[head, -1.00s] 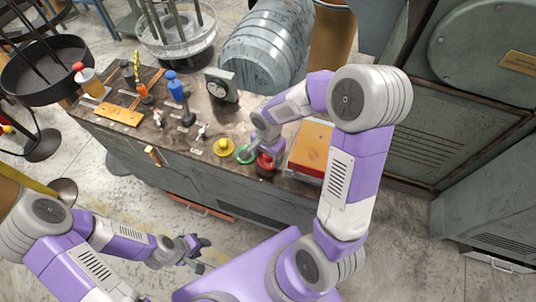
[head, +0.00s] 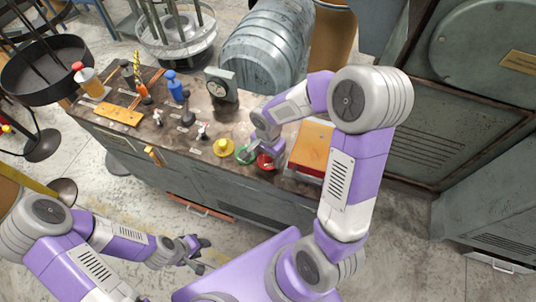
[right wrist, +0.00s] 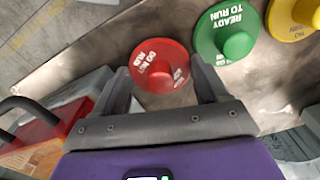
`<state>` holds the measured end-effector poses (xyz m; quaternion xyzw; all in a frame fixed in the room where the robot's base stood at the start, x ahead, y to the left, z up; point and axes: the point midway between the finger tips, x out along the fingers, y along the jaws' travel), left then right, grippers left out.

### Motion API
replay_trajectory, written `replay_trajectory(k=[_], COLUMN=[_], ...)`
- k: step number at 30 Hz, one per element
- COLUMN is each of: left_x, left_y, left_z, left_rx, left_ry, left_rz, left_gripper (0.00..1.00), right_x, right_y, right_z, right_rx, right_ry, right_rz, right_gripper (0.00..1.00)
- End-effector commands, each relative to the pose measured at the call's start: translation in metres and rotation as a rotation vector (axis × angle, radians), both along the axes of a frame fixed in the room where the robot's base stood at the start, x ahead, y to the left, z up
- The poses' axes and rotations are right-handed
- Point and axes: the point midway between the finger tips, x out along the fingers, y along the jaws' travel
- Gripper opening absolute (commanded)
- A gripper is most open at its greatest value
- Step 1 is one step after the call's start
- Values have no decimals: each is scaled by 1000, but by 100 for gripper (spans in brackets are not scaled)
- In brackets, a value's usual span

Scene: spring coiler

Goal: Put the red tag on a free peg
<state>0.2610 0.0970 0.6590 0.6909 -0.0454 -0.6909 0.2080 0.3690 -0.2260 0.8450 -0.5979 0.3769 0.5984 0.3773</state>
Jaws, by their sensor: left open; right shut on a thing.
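The red tag (right wrist: 160,66) is a round disc with a central knob and white "DO NOT RUN" lettering. In the right wrist view it sits between the two fingertips of my right gripper (right wrist: 162,78), which is shut on it. In the head view the red tag (head: 265,162) is at the bench's front edge, partly hidden by my right gripper (head: 262,153). I cannot tell whether it touches the bench. I cannot make out a peg in either view. My left gripper (head: 202,254) is open and empty, low in front of the bench.
A green "READY TO RUN" tag (right wrist: 226,38) and a yellow tag (right wrist: 295,14) lie in a row beside the red one. An orange-topped box (head: 312,150) stands to the right. The bench top (head: 215,125) also holds a dial gauge (head: 221,85), a blue bottle (head: 174,90) and small tools.

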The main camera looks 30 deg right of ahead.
Motion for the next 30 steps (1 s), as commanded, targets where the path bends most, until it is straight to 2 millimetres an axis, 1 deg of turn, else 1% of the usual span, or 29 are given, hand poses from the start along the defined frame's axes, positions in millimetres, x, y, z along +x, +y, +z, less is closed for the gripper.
replay_trajectory(k=[16, 20, 26, 30], left_x=[0, 0, 0, 0], left_y=[0, 0, 0, 0], left_z=[-7, -6, 2, 14], left_rx=[0, 0, 0, 0], left_ry=[0, 0, 0, 0], left_rz=[0, 0, 0, 0], left_gripper=[43, 43, 43, 43], right_x=[0, 0, 0, 0], right_y=[0, 0, 0, 0], right_z=[-7, -6, 2, 14], right_rx=[0, 0, 0, 0], right_ry=[0, 1, 1, 1], right_rz=[0, 0, 0, 0], right_gripper=[43, 43, 43, 43])
